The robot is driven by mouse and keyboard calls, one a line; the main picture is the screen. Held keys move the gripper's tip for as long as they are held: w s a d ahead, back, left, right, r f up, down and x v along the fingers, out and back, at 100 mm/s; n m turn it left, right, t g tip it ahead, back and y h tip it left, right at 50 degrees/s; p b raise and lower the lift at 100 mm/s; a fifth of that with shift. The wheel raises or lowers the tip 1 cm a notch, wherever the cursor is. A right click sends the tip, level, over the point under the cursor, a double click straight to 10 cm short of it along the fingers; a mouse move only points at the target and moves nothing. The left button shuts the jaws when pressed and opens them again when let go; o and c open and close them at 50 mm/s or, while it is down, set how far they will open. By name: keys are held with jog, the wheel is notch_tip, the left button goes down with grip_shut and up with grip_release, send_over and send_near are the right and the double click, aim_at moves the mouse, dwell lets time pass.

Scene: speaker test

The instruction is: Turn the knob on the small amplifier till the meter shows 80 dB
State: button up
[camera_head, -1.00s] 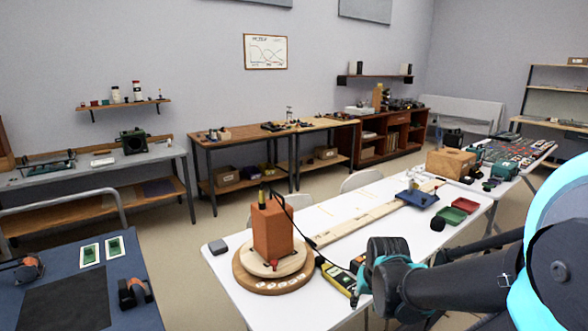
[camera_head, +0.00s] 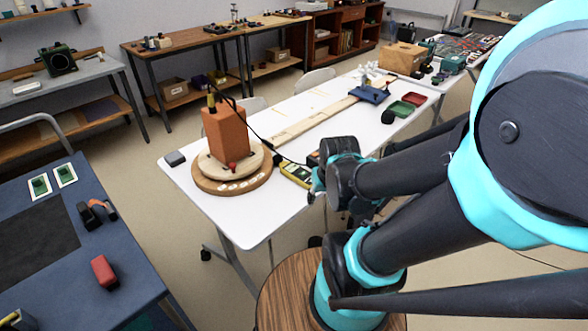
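A terracotta-coloured upright box (camera_head: 226,131) stands on a round wooden turntable (camera_head: 232,188) on the white table (camera_head: 240,222). A black cable runs from its top toward a yellow-green handheld meter (camera_head: 297,173), which lies flat right of the turntable. The meter's reading is too small to make out. A small orange item (camera_head: 313,158) lies beyond the meter, partly hidden by my arm. I cannot pick out the small amplifier or its knob for certain. My dark arm with cyan joints fills the right side. I cannot see my gripper's fingers.
A small grey box (camera_head: 174,159) sits at the white table's left corner. A blue stand (camera_head: 370,93) and red and green trays (camera_head: 407,104) lie farther back. A blue table (camera_head: 85,235) stands at left. A round wood-grained top (camera_head: 285,285) is beneath my arm.

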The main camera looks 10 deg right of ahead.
dwell(0.9)
jog(key=shift+o, duration=2.1)
jog(key=shift+w+r, duration=0.25)
jog(key=shift+w, duration=0.1)
jog(key=o, duration=1)
jog(key=w+r+m, duration=0.1)
jog(key=w+r, duration=0.1)
jog(key=w, duration=0.1)
jog(key=w+a+r+m+g, duration=0.1)
jog(key=w+r+m, duration=0.1)
jog(key=w, duration=0.2)
jog(key=w+a+r+m+g, duration=0.1)
jog(key=w+r+m, duration=0.1)
jog(key=w+r, duration=0.1)
jog(key=shift+w+r, duration=0.1)
jog(key=shift+w, duration=0.55)
jog(key=shift+c, duration=0.2)
jog(key=shift+o, duration=0.2)
jog(key=w+a+r+m+g, duration=0.2)
jog(key=w+r+m, duration=0.3)
jog(key=w, duration=0.5)
jog(key=shift+a+r+m, duration=0.3)
jog(key=shift+a+r, duration=0.1)
jog(key=shift+r, duration=0.25)
notch_tip(320, 180, down, 10)
jog(key=shift+w, duration=0.15)
jog(key=shift+r, duration=0.15)
